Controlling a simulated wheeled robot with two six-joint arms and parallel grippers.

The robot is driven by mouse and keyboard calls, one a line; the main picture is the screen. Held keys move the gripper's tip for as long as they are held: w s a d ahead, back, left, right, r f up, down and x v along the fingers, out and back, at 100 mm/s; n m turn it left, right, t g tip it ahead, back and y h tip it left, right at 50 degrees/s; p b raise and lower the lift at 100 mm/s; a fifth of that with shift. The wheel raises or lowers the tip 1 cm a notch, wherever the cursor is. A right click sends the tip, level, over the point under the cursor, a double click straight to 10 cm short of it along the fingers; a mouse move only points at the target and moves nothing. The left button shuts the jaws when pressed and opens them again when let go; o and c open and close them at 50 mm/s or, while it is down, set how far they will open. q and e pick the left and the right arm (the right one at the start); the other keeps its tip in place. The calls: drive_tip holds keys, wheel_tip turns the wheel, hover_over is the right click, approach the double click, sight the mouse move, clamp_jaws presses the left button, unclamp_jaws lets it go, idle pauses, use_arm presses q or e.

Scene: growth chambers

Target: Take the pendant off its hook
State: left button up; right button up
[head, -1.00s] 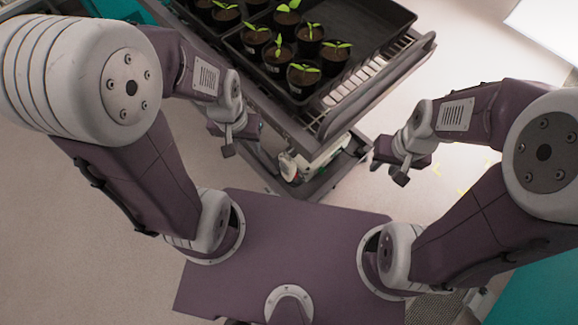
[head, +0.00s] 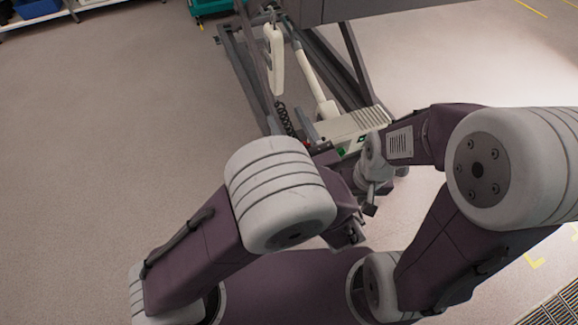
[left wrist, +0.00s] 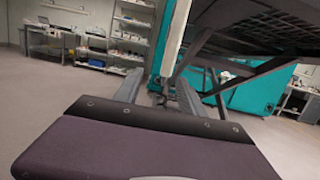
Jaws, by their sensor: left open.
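The pendant (head: 275,58), a slim cream handset, hangs upright near the top of the head view, beside the dark frame of a cart or table. A dark coiled cable (head: 284,118) shows below it. Its hook is too small to make out clearly. My left gripper (head: 352,236) is apart from the pendant, lower and to the right in the head view, partly hidden by my arm. In the left wrist view its two grey fingers (left wrist: 157,92) are open with nothing held between them. My right gripper (head: 371,204) is near the cart's base; its jaw opening is unclear.
A cream control box (head: 345,128) with a green light sits low on the cart frame (head: 245,75), close to my right gripper. A pale slanted strut (head: 312,75) runs beside the pendant. The floor at left (head: 110,130) is clear.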

sight(279, 88)
use_arm(q)
drive_tip(key=shift+t+h, duration=0.3)
drive_tip(key=shift+h, duration=0.1)
drive_tip(key=x, duration=0.2)
drive_tip(key=d+x, duration=0.1)
drive_tip(key=x, duration=0.2)
drive_tip(key=shift+w+r, duration=0.2)
drive_tip(key=shift+w, duration=0.15)
drive_tip(key=p+x, duration=0.2)
drive_tip(key=x, duration=0.1)
drive_tip(key=shift+w+a+r, duration=0.1)
drive_tip(key=shift+w+r, duration=0.1)
drive_tip(key=shift+w+a+m+p, duration=0.25)
drive_tip(key=shift+w+m+p, duration=0.05)
drive_tip(key=shift+w, duration=0.55)
use_arm(e)
drive_tip(key=shift+a+r, duration=0.1)
drive_tip(key=shift+r, duration=0.7)
use_arm(q)
clamp_jaws()
drive_tip(key=shift+r, duration=0.2)
use_arm(e)
drive_tip(key=shift+r, duration=0.15)
